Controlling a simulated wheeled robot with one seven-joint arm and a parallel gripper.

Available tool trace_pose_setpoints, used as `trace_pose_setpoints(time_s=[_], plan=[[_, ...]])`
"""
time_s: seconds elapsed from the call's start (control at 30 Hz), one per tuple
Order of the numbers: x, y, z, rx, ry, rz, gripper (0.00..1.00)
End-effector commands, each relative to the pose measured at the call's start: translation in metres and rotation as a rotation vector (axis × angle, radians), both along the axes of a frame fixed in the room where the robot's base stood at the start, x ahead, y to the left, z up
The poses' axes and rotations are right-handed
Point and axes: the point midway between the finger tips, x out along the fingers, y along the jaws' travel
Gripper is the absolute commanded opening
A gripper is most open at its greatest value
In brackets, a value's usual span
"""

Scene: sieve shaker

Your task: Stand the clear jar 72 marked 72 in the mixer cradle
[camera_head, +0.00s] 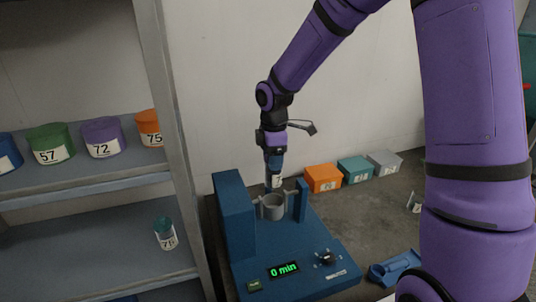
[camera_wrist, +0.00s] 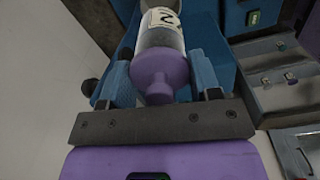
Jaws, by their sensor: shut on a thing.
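The clear jar 72 (camera_wrist: 160,42) has a purple lid and a white label, on which a 2 shows in the wrist view. My gripper (camera_wrist: 160,80) is shut on it, with one blue finger on each side. In the head view my gripper (camera_head: 273,160) points down over the mixer, and the jar's white label (camera_head: 277,181) shows just under the fingers. The grey mixer cradle (camera_head: 272,208) is a round cup on the blue mixer (camera_head: 236,230), directly below the jar. I cannot tell whether the jar's lower end is inside the cup. The mixer's display reads 0 min.
Mixer posts stand on both sides of the cradle. Orange (camera_head: 323,178), teal (camera_head: 355,169) and grey (camera_head: 384,162) boxes stand behind right. A shelf (camera_head: 110,188) at left holds several coloured tubs and a small teal-lidded jar (camera_head: 164,234). A blue tool (camera_head: 395,267) lies right of the mixer.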

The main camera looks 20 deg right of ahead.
Motion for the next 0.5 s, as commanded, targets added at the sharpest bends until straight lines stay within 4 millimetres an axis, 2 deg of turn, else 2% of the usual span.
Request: trace_pose_setpoints(time_s=[0.5], plan=[[0.0,0.0,-0.041,0.0,0.001,0.0,0.17]])
